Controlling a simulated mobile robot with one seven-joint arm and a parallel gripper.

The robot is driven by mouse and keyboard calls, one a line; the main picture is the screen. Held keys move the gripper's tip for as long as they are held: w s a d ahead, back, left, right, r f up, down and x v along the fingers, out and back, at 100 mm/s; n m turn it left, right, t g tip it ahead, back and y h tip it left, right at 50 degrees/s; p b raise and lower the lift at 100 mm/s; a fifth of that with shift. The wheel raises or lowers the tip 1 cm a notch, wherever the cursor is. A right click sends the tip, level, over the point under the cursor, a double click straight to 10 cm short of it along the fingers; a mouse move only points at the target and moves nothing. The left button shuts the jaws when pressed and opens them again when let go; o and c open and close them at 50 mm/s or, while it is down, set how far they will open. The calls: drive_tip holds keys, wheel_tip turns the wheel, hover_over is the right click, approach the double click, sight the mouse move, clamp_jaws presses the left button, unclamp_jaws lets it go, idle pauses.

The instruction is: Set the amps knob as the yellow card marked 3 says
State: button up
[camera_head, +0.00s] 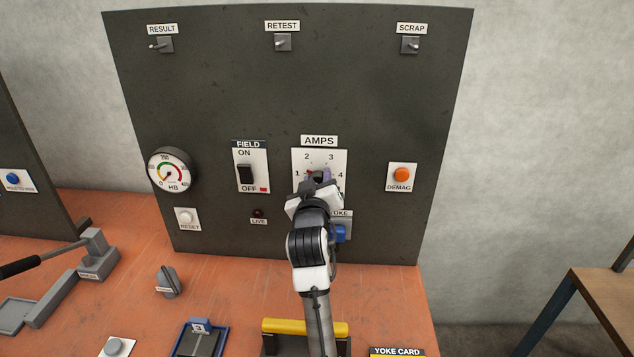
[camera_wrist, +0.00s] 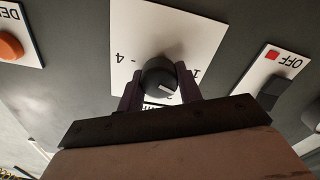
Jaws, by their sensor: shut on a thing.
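The amps knob is a dark round knob with a white pointer mark, on a white plate (camera_head: 340,162) numbered 1 to 4. In the wrist view the knob (camera_wrist: 158,76) sits between my two fingers, and my gripper (camera_wrist: 160,88) is shut on it. That view is turned over; the pointer mark lies toward the side of 1 and 2, but its exact setting is unclear. In the head view my gripper (camera_head: 318,178) covers much of the knob. A card headed YOKE CARD (camera_head: 397,352), with yellow below its black heading, is cut off at the bottom edge; no number shows on it.
The field switch (camera_head: 246,174) is left of the amps plate, the orange demag button (camera_head: 401,175) right of it. A blue yoke part (camera_head: 339,233) is just below my wrist.

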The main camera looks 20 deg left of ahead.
drive_tip(key=m, duration=0.3)
drive_tip(key=shift+m+b, duration=0.3)
drive_tip(key=shift+m, duration=0.1)
drive_tip(key=shift+m+b, duration=0.35)
drive_tip(key=shift+m, duration=1.65)
drive_tip(key=shift+d, duration=0.1)
drive_tip(key=o, duration=1)
